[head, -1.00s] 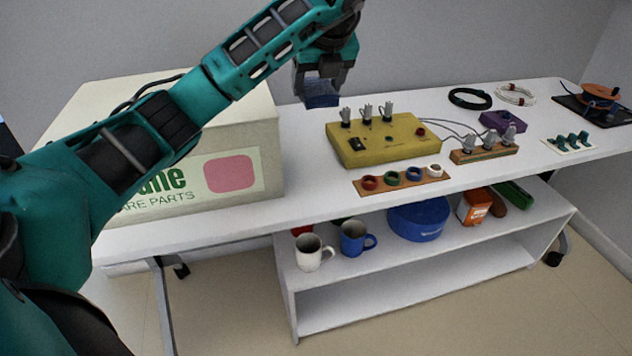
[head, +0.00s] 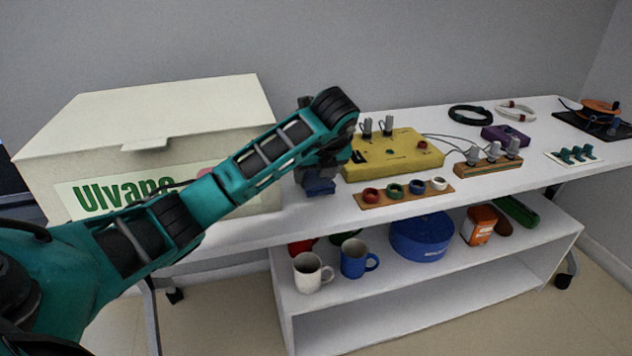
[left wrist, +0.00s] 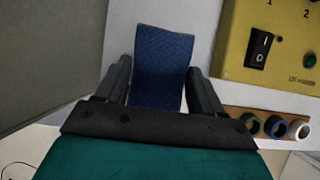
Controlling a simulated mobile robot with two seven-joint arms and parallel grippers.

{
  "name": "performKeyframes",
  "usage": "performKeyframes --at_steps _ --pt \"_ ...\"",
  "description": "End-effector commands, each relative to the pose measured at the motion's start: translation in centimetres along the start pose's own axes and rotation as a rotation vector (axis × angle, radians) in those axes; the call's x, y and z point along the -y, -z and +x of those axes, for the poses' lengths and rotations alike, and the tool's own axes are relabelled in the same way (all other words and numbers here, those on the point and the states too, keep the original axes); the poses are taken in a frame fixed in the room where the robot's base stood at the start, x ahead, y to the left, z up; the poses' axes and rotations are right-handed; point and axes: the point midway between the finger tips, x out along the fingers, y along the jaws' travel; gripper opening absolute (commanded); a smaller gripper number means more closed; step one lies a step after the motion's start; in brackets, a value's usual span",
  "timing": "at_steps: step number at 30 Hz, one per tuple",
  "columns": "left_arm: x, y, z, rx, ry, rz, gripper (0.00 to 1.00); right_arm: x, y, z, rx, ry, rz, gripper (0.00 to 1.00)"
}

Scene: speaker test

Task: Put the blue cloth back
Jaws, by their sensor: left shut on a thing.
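The blue cloth (left wrist: 160,65) shows between the two fingers of my left gripper (left wrist: 160,85) in the left wrist view. The gripper is shut on it. In the head view the left gripper (head: 314,180) is low over the white table, between the carton and the yellow box, with the blue cloth (head: 319,187) at its fingertips. I cannot tell whether the cloth touches the table. My right gripper is not in view.
A large carton (head: 100,160) stands left of the gripper. The yellow switch box (head: 395,155) and a wooden strip with coloured rings (head: 405,194) are close on the right. Mugs (head: 312,272) and a blue tin (head: 420,235) stand on the lower shelf.

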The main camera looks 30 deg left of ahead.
Motion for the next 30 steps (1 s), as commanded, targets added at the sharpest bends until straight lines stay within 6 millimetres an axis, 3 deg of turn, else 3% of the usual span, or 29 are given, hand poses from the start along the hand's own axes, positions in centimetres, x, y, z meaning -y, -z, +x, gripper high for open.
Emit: performKeyframes --at_steps 3,10,11,18,26,30 --pt "0.0 1.1 1.8 -0.003 -0.001 0.000 0.35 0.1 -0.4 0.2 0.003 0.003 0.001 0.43" --pt "0.0 1.1 1.9 -0.001 0.000 0.000 0.35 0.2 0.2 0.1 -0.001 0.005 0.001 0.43" --pt "0.0 1.1 1.9 -0.001 -0.001 0.000 0.71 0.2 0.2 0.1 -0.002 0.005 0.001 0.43" --pt "0.0 1.1 1.9 -0.001 0.000 0.000 0.94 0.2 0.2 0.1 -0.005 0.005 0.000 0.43" --pt "0.0 1.0 1.7 -0.001 0.000 0.000 0.94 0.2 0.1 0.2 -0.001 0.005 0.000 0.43" --pt "0.1 0.9 0.2 0.001 0.003 0.000 0.94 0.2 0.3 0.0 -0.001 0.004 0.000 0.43"
